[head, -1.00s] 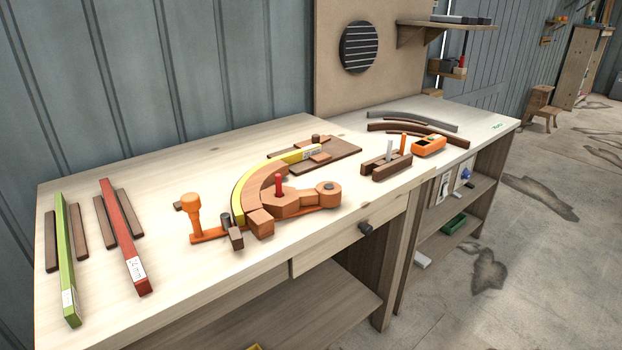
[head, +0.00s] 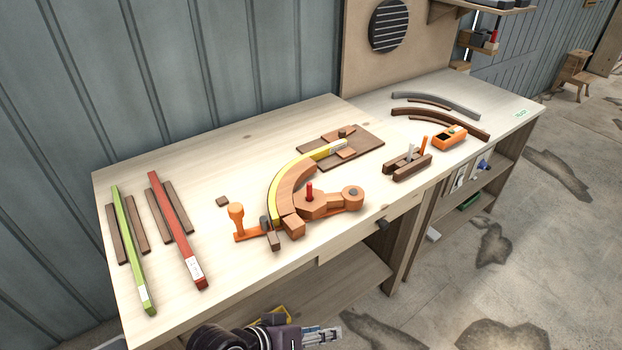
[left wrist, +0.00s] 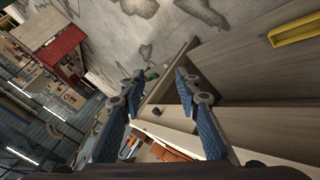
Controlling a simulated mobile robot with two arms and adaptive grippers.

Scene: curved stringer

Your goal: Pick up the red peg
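The red peg (head: 309,190) stands upright in the wooden block (head: 320,204) beside the curved form on the bench, in the head view. A curved yellow strip (head: 287,178) bends around the form. My left gripper (head: 323,335) is at the bottom edge of the head view, in front of the bench and below its top, well apart from the peg. In the left wrist view its two blue-padded fingers (left wrist: 158,92) are spread wide with nothing between them. My right gripper is not in view.
An orange mallet (head: 237,215) and a dark clamp block (head: 271,236) stand left of the form. Green (head: 133,249) and red (head: 177,229) strips lie at the left. A hand plane (head: 407,165) and an orange box (head: 450,137) lie right. A drawer knob (head: 382,224) sticks out in front.

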